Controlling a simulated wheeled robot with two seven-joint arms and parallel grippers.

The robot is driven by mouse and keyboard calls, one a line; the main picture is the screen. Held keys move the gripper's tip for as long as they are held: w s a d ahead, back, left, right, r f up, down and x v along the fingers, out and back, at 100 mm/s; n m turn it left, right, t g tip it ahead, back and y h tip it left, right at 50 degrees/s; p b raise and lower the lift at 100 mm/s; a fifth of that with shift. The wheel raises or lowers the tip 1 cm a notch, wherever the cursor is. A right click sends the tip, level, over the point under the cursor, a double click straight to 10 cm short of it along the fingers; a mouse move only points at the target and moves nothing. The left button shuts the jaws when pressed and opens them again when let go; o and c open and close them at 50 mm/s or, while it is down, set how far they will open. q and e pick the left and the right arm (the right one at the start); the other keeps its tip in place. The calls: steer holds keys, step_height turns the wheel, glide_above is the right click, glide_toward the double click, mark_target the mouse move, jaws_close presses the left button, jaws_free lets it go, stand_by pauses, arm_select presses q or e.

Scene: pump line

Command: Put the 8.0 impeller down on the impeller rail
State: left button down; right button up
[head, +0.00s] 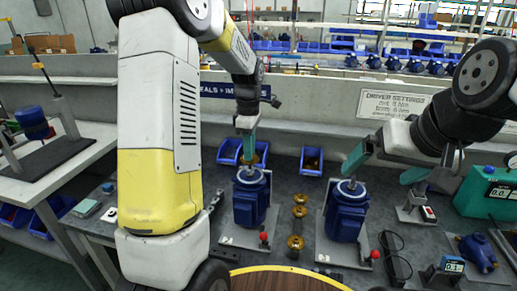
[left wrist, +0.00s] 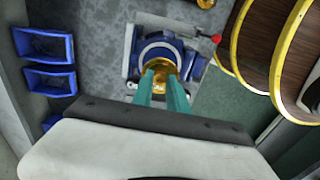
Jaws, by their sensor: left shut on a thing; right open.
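My left gripper (head: 249,150) is shut on a brass impeller (head: 262,160), just above the left blue pump (head: 250,200). In the left wrist view the impeller (left wrist: 161,66) shows between the green fingertips (left wrist: 164,85), over the blue pump body (left wrist: 184,58). I cannot tell whether it touches the pump, and no size mark is readable. My right gripper (head: 376,176) is open and empty by the top of the right blue pump (head: 346,212).
Blue bins (head: 311,162) stand at the back of the grey bench. Red-knobbed levers (head: 375,254) stand beside the pumps. A round wooden top with a yellow rim (head: 285,281) is at the front. A teal box (head: 486,195) and a small meter (head: 450,266) are at right.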

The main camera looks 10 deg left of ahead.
arm_select(q)
steer(key=shift+r, duration=0.55)
steer(key=shift+r, duration=3)
